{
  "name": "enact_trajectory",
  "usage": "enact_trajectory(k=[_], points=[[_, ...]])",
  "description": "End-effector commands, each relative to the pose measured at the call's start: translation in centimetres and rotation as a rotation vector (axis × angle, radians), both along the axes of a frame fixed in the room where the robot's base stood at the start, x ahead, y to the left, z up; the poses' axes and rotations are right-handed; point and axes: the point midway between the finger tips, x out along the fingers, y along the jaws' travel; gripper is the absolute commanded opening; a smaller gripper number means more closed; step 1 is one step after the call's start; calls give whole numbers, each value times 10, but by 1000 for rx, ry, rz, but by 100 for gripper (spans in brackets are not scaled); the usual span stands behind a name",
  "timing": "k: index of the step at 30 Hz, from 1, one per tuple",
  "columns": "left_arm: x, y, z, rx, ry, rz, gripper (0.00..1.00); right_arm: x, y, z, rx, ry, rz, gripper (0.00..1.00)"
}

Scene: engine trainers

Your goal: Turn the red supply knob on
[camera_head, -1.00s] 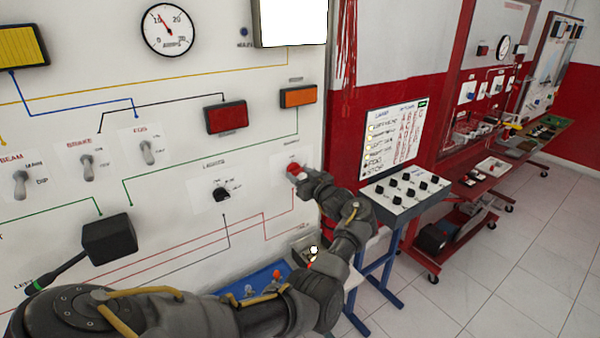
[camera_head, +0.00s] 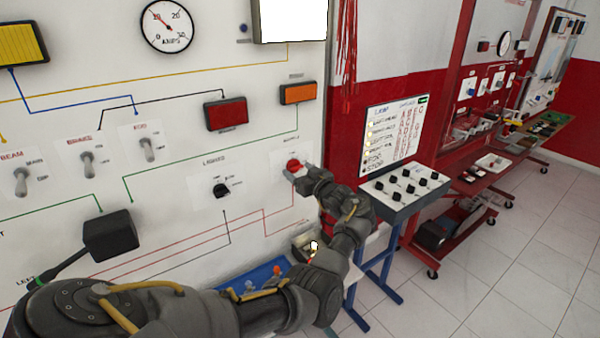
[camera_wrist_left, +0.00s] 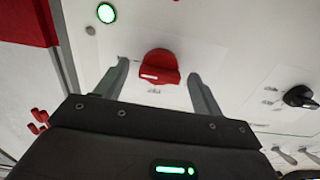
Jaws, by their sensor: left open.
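The red supply knob (camera_head: 293,166) sits on a white label plate at the lower right of the white wall board. My left gripper (camera_head: 302,180) is right in front of it, its arm reaching in from the lower left. In the left wrist view the knob (camera_wrist_left: 160,66) lies between the two spread fingers of my left gripper (camera_wrist_left: 158,72). There is a gap on each side of the knob, and a white mark shows on it. I cannot tell whether it stands on or off. My right gripper is not in view.
A black lights knob (camera_head: 221,189) is left of the red knob; it also shows in the left wrist view (camera_wrist_left: 300,97). A lit green lamp (camera_wrist_left: 106,13) shows there too. A switch console (camera_head: 405,187) stands at the right. An ammeter (camera_head: 167,26) is above.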

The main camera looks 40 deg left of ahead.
Motion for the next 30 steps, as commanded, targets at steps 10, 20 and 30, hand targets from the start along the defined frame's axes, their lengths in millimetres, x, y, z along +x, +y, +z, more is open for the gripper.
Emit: enact_trajectory(k=[10, 20, 30], points=[[-7, -28, -3, -1, -5, -3, 68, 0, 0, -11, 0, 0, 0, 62], [-25, -87, -3, -1, -3, -2, 68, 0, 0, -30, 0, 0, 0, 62], [-31, -104, 0, 0, 0, 1, 68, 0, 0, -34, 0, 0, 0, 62]])
